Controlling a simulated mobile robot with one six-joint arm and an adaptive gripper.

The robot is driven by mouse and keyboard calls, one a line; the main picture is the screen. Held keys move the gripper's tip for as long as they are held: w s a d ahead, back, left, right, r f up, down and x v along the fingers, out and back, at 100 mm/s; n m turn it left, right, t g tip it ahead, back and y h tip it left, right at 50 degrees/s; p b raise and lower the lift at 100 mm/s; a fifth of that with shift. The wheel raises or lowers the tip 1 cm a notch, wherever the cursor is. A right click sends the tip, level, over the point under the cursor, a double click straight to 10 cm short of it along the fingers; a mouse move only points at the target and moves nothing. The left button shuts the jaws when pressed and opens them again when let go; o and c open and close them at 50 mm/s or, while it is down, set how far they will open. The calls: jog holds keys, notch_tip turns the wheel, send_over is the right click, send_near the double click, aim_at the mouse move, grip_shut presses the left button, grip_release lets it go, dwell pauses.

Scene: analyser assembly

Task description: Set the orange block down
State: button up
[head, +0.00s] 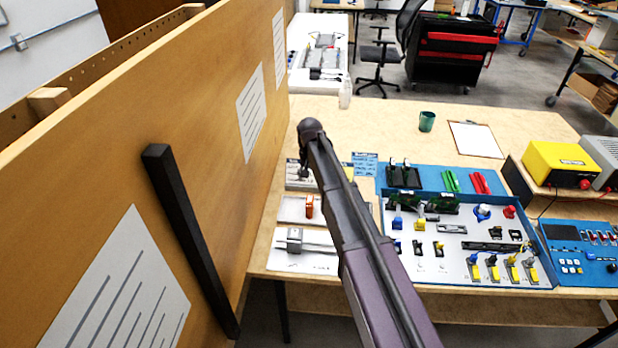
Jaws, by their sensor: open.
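The orange block (309,206) stands upright on a pale plate (290,209) near the left side of the wooden bench. It looks small, and nothing is seen gripping its visible part. My arm reaches up from the bottom of the head view, bends just beyond the block and passes close to its right. My gripper cannot be made out; the arm hides that area. Contact between gripper and block cannot be judged.
A wooden partition (225,105) with a black bar rises close on the left. A second plate with a grey fixture (294,240) lies in front of the block's plate. A blue-edged tray of parts (450,278) fills the right. Clear bench (375,125) lies behind.

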jog(key=shift+r, duration=0.1)
dwell(0.6)
jog(key=s+d, duration=2.2)
jog(key=s, duration=0.4)
jog(key=shift+d, duration=0.35)
dwell(4.3)
